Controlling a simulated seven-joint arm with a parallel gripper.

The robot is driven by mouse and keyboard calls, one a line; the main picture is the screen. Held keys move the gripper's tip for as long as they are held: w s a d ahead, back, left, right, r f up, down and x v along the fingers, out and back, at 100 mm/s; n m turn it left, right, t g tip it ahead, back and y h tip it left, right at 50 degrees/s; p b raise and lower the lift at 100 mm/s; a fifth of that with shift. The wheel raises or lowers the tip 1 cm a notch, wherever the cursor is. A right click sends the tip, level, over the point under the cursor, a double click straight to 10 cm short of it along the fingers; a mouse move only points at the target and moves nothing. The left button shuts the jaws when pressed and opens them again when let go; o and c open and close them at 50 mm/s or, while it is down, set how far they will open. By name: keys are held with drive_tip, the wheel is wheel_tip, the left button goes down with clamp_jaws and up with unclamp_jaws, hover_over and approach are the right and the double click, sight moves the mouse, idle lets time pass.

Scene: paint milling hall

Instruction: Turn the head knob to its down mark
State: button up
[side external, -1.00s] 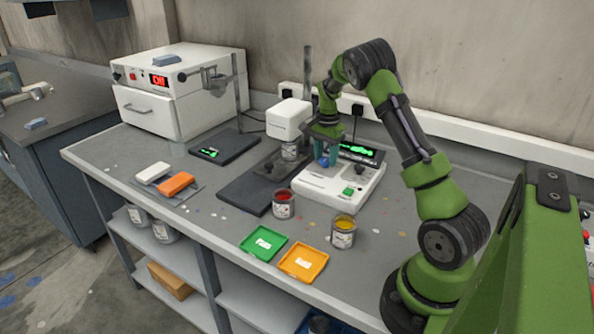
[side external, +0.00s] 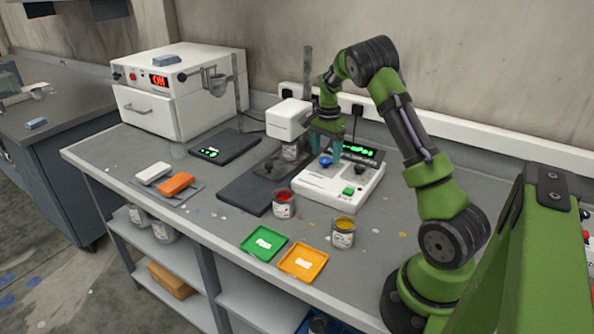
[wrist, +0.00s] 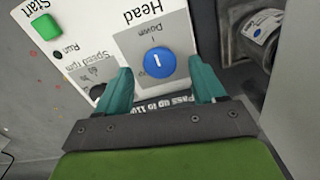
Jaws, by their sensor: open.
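The blue head knob (side external: 326,160) sits on the white control box (side external: 312,186). In the wrist view the knob (wrist: 158,62) has a white line running roughly up and down the picture, in line with the mark by the word Down on the grey Head panel (wrist: 180,32). Which end of the line is the pointer I cannot tell. My gripper (side external: 327,146) is open and empty just above the knob. In the wrist view its teal fingers (wrist: 160,72) stand apart, one to each side of the knob, with none seen touching it.
The green start button (wrist: 45,27) and a black speed knob (side external: 359,171) share the box. The white mill head (side external: 289,118) stands close at left. A red paint can (side external: 283,204) and a yellow one (side external: 343,233) stand in front, near green and orange trays.

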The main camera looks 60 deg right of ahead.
sight(326, 163)
wheel_tip(326, 163, up, 15)
idle(0.3)
drive_tip(key=shift+r, duration=0.1)
drive_tip(key=s+a+n+t, duration=0.2)
drive_tip(key=s+a+n, duration=0.3)
drive_tip(key=a, duration=0.6)
drive_tip(key=s+a+r+n+t+y, duration=0.1)
drive_tip(key=s+a+n, duration=0.4)
drive_tip(key=a, duration=0.7)
drive_tip(key=s+a+r+n+t+y, duration=0.1)
drive_tip(key=s+a+n+t, duration=0.3)
drive_tip(key=a, duration=0.7)
drive_tip(key=shift+s+a+n, duration=0.15)
drive_tip(key=shift+s+n, duration=0.3)
drive_tip(key=shift+n, duration=0.35)
